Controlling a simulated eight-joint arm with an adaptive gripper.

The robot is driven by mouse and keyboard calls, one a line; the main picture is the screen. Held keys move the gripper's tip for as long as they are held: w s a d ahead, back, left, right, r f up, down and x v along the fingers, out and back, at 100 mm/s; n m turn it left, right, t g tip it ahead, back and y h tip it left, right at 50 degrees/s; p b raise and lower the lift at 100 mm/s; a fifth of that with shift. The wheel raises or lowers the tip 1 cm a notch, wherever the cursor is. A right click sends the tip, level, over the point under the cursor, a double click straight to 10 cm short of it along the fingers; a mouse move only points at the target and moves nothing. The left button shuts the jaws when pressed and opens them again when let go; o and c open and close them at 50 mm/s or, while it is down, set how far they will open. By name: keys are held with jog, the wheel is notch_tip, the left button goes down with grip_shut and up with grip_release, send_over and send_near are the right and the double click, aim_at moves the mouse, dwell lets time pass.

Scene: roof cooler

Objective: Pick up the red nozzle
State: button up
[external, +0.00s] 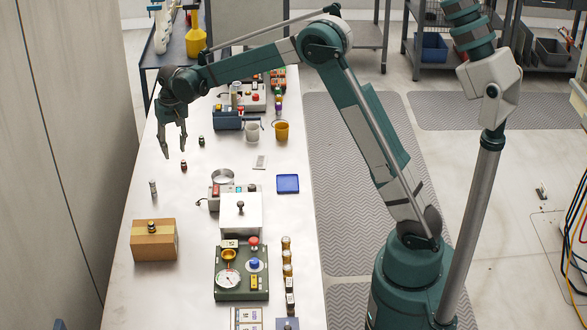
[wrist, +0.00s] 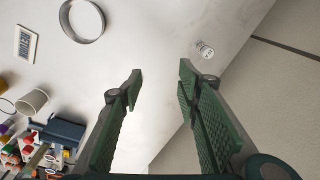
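A small dark piece with reddish colour (external: 183,166), which looks like the red nozzle, stands on the white table in the external view. It is too small to make out in detail. A similar dark greenish piece (external: 201,141) stands a little farther back. My gripper (external: 175,154) points down close by the reddish piece, its fingers spread and seemingly above the table. In the wrist view my gripper (wrist: 160,68) is open with only bare table between the fingers. I cannot make out the reddish piece there; a finger may hide it.
A pale small cylinder (external: 153,188) and a cardboard box (external: 153,241) are nearer. A metal ring (external: 222,177), a white box (external: 240,213) and a gauge panel (external: 241,272) stand to the right. A blue tray (external: 288,184) and cups lie farther right. The cylinder also shows in the wrist view (wrist: 204,50).

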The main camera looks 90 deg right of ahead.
jog(key=m+p, duration=0.2)
send_over(183, 161)
jog(key=shift+g+y, duration=0.3)
jog(key=shift+g, duration=0.1)
jog(key=f, duration=0.7)
jog(key=shift+d, duration=0.2)
jog(key=shift+f, duration=0.1)
jog(key=shift+f, duration=1.3)
jog(key=shift+f, duration=2.6)
jog(key=c, duration=1)
